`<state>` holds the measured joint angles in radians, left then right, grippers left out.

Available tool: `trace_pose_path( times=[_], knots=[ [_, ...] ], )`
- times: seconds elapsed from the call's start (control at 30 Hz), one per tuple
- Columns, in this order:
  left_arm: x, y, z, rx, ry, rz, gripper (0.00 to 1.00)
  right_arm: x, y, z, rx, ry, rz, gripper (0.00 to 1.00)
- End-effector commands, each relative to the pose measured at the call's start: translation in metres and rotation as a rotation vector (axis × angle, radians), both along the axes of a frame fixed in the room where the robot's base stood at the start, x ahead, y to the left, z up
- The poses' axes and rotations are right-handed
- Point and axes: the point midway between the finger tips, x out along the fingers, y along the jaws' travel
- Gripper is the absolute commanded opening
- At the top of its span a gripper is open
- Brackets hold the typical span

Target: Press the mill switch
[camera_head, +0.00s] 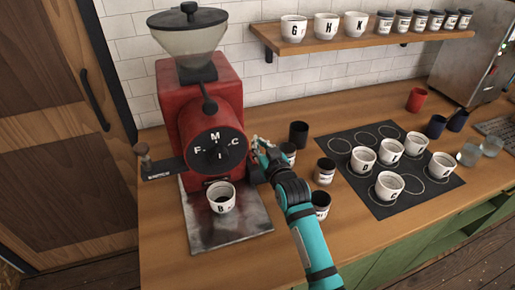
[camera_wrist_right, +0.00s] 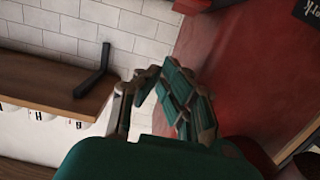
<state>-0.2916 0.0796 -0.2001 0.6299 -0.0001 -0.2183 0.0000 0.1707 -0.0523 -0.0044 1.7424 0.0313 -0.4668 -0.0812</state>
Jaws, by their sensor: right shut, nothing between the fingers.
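The mill (camera_head: 232,92) is a red machine with a clear hopper on top and a round lettered dial (camera_head: 217,152) on its front. My right gripper (camera_head: 258,145) is shut and empty, just right of the dial, close to the mill's right side. In the right wrist view my fingers (camera_wrist_right: 153,78) come together at the tips, with the mill's red body (camera_wrist_right: 235,65) close on the right. I cannot tell whether they touch it. My left gripper is not in view.
A white cup marked B (camera_head: 221,197) stands on the metal tray (camera_head: 245,222) below the dial. Dark canisters (camera_head: 324,171) stand close around my right arm. A black mat (camera_head: 437,192) with several white cups lies right. A wall shelf (camera_head: 350,40) holds cups and jars.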

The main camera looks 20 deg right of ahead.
Motion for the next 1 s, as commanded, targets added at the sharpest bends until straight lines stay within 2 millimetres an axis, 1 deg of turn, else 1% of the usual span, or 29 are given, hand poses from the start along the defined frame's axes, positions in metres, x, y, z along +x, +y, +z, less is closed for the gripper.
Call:
trace_pose_path(
  times=[0.03,0.1,0.2,0.4,0.53,0.8,0.87,1.0],
  knots=[
    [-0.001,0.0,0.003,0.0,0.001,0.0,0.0,0.01,0.0,0.001,0.001,-0.001,0.0,0.0],
    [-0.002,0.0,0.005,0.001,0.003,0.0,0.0,0.021,0.001,-0.001,0.001,0.0,0.0,0.0],
    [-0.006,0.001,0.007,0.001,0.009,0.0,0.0,0.021,0.001,-0.021,0.001,0.006,0.001,0.0],
    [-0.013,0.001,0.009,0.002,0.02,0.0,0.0,0.023,0.001,-0.039,0.0,0.001,0.0,0.0],
    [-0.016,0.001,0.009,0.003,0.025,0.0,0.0,0.023,0.001,-0.042,0.0,0.0,0.0,0.0],
    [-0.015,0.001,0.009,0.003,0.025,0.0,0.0,0.023,0.001,-0.042,0.0,0.001,0.0,0.0],
    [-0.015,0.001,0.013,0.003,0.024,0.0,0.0,0.024,0.001,-0.041,0.0,0.009,0.001,0.0],
    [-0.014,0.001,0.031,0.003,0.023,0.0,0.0,0.027,0.001,-0.04,-0.001,0.065,0.001,0.0]
  ],
)
